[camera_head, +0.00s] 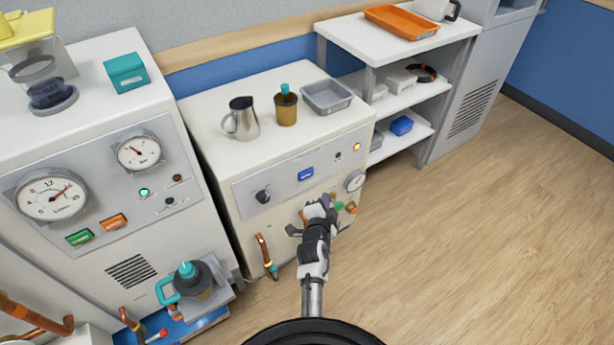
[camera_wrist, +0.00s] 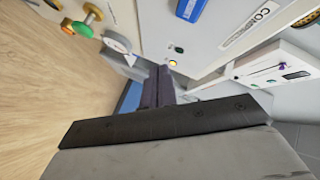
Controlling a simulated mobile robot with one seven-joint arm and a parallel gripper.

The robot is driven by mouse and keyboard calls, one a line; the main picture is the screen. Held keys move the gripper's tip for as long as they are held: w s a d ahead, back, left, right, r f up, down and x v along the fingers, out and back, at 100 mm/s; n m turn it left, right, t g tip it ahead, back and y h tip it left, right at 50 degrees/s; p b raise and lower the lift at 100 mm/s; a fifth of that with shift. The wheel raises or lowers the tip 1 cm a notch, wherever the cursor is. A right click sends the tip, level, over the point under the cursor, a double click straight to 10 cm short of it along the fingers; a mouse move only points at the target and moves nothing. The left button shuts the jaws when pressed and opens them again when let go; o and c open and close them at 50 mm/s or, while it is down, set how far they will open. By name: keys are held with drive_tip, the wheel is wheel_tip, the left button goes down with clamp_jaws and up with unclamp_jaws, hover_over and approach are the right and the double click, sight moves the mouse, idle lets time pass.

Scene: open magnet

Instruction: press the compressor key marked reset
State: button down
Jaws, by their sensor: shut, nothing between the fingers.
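The compressor is the middle white cabinet (camera_head: 225,180), with a grey panel on its front. A label beginning "COM" (camera_wrist: 250,28) shows beside the panel in the wrist view. A blue key (camera_head: 306,174) sits in the panel's middle; it also shows at the top of the wrist view (camera_wrist: 190,9), partly cut off. Its marking is too small to read. My gripper (camera_head: 320,207) is in front of the cabinet, below the blue key in the head view. Its dark fingers (camera_wrist: 160,72) are shut and empty, apart from the key.
A black knob (camera_head: 263,196), a lit yellow lamp (camera_head: 357,147) and a gauge (camera_head: 354,181) share the front. A jug (camera_head: 241,118), brown bottle (camera_head: 286,105) and grey tray (camera_head: 327,96) stand on top. The left cabinet carries green (camera_head: 80,238) and orange (camera_head: 114,222) keys. Floor at right is clear.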

sight(311, 175)
drive_tip(key=w+a+b, duration=0.4)
drive_tip(key=w, duration=0.2)
drive_tip(key=shift+a, duration=0.3)
drive_tip(key=shift+w, duration=0.1)
drive_tip(key=shift+w+a+f+b, duration=0.1)
drive_tip(key=shift+w+a+b, duration=0.15)
drive_tip(key=shift+b, duration=0.45)
idle(1.3)
idle(0.3)
drive_tip(key=shift+w+a+b, duration=0.25)
drive_tip(key=shift+w+b, duration=0.15)
drive_tip(key=shift+b, duration=0.1)
idle(0.8)
drive_tip(key=shift+s+d, duration=0.5)
drive_tip(key=shift+s, duration=0.2)
